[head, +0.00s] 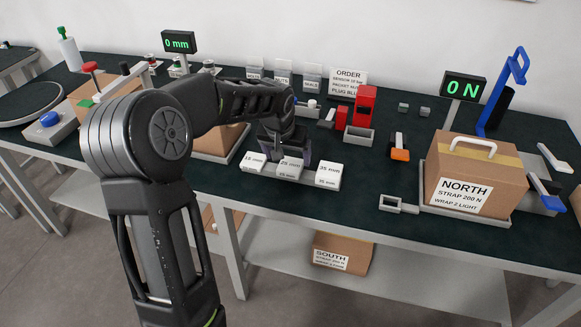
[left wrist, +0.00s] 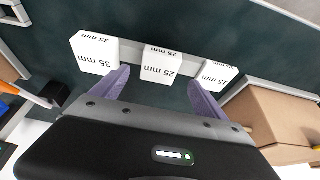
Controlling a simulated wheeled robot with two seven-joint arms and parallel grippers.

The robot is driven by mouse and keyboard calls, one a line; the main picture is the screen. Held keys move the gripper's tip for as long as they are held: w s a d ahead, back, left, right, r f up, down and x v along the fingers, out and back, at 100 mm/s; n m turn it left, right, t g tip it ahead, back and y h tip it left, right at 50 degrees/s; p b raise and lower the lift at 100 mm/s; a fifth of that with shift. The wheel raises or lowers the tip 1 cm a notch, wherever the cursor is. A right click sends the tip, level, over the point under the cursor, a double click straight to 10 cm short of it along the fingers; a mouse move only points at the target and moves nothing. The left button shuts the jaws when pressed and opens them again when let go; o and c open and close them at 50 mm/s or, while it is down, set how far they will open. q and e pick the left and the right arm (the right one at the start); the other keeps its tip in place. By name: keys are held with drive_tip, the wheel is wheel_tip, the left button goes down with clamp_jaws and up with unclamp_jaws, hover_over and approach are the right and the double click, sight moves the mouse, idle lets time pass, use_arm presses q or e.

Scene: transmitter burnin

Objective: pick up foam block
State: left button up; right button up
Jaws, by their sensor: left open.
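Three white foam blocks stand in a row near the table's front edge, marked by thickness. The 25 mm block (head: 289,170) is in the middle, the 35 mm block (head: 328,175) at right, and the smallest block (head: 254,161) at left. My left gripper (head: 285,158) is over the middle block, partly hiding its back. In the left wrist view the open purple fingers (left wrist: 160,92) lie either side of the 25 mm block (left wrist: 161,66), with nothing gripped. The 35 mm block (left wrist: 94,52) and the 15 mm block (left wrist: 214,76) also show there. My right gripper is out of view.
Red bins (head: 363,107) and an orange-tipped tool (head: 399,148) stand behind and right of the blocks. Another box (head: 220,142) is left of them, partly behind my arm.

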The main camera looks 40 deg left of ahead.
sight(290, 164)
use_arm(q)
drive_tip(key=x, duration=0.4)
drive_tip(key=shift+w+f+p, duration=0.1)
drive_tip(key=shift+f+p, duration=0.2)
drive_tip(key=shift+p, duration=0.05)
drive_tip(key=shift+c, duration=0.6)
drive_tip(key=c, duration=1.3)
drive_tip(key=shift+r, duration=0.1)
wheel_tip(290, 164, up, 10)
drive_tip(key=shift+b, duration=0.35)
